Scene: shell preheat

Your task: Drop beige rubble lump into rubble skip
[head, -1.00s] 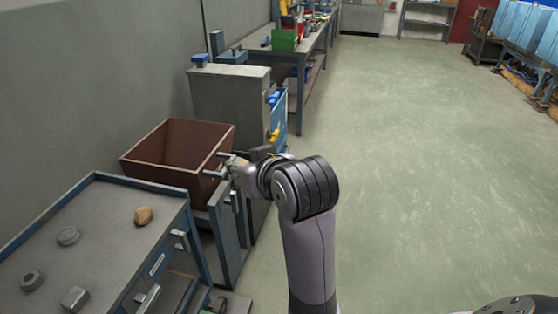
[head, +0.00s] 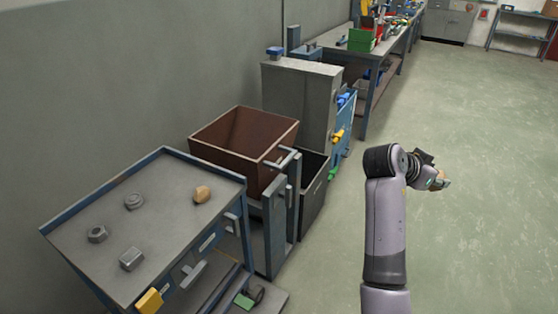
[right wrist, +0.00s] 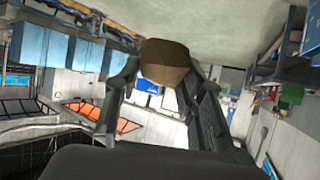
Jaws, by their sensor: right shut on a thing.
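My right gripper (head: 438,181) is out over the open floor, to the right of the bins, and small in the head view. In the right wrist view its fingers (right wrist: 165,88) are shut on a brownish-beige lump (right wrist: 165,62). A brown open-topped bin (head: 236,166), apparently the rubble skip, stands left of the gripper, well apart from it. Its floor is mostly hidden. Another tan lump (head: 202,194) lies on the grey-topped cart (head: 165,205). My left gripper is not in view.
Several grey metal pieces, such as a hex nut (head: 97,234) and a block (head: 131,259), lie on the cart. A dark grey bin (head: 313,195) and a grey cabinet (head: 300,95) stand beside the brown bin. The floor (head: 480,130) on the right is clear.

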